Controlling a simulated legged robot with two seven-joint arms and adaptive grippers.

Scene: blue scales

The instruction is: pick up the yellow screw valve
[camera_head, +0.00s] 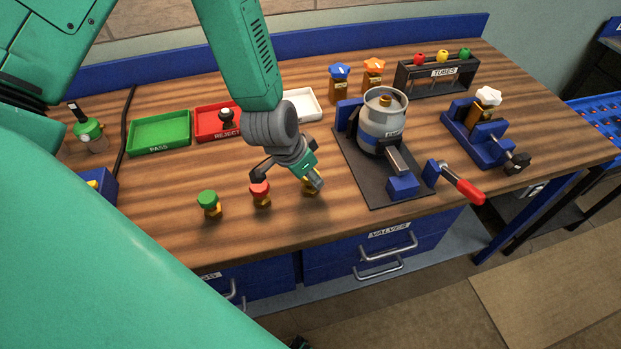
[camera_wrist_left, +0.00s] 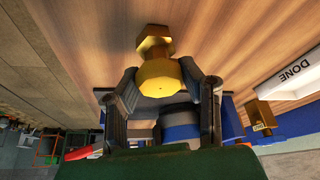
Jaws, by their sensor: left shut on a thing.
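The yellow screw valve (camera_wrist_left: 159,78) has a round yellow cap and a brass hexagonal base. In the wrist view it sits between the two fingers of my left gripper (camera_wrist_left: 160,90), which is shut on it. In the head view my left gripper (camera_head: 309,180) comes down over the valve and hides most of it. Only a bit of its brass base (camera_head: 308,190) shows at the table's front. I cannot tell whether the base touches the wood. A red-capped valve (camera_head: 260,194) and a green-capped valve (camera_head: 209,204) stand to the left. My right gripper is not in view.
A metal pot on a dark fixture plate (camera_head: 372,187) is close to the right, with a red-handled lever (camera_head: 464,187). Behind are the green PASS tray (camera_head: 159,133), red REJECT tray (camera_head: 212,122) and white tray (camera_head: 301,104). A blue vise (camera_head: 480,135) stands far right.

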